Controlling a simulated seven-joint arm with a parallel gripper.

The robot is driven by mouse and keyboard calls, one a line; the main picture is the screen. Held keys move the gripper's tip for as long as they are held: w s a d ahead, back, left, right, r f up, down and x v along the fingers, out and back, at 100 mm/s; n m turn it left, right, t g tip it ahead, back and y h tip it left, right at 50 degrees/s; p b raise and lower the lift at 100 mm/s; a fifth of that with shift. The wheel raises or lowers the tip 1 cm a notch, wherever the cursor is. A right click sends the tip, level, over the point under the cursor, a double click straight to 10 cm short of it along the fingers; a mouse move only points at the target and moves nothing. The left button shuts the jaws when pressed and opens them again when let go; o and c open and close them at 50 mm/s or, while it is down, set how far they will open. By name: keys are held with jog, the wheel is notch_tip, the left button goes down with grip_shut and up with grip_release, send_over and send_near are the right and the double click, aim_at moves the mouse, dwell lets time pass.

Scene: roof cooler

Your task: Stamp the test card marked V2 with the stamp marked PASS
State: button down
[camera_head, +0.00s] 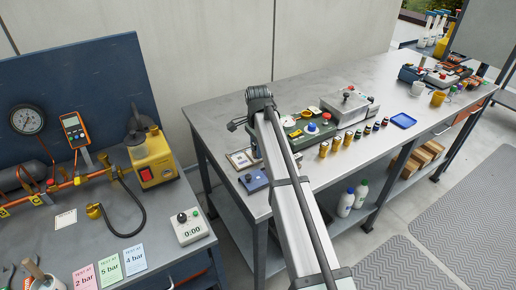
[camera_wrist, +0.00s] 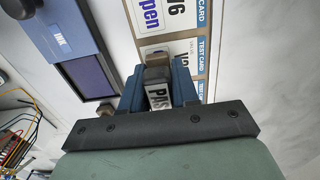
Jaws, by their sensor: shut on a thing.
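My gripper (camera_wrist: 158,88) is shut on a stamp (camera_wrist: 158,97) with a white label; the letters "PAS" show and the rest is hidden. The stamp's brown end (camera_wrist: 157,61) sticks out past the blue fingers, over or against a card; I cannot tell if it touches. White test cards with blue "TEST CARD" strips lie in a brown-edged holder (camera_wrist: 128,12). The upper card (camera_wrist: 172,18) reads "open". The lower card (camera_wrist: 182,50) is partly covered by the stamp, and its marking is unclear. In the head view the card holder (camera_head: 240,160) sits at the bench's near left corner.
An open ink pad (camera_wrist: 88,78) with a blue lid marked "INK" (camera_wrist: 60,38) lies left of the cards.

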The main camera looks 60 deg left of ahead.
jog(key=shift+f, duration=0.45)
dwell(1.0)
jog(key=shift+r, duration=0.1)
jog(key=shift+r, duration=3.45)
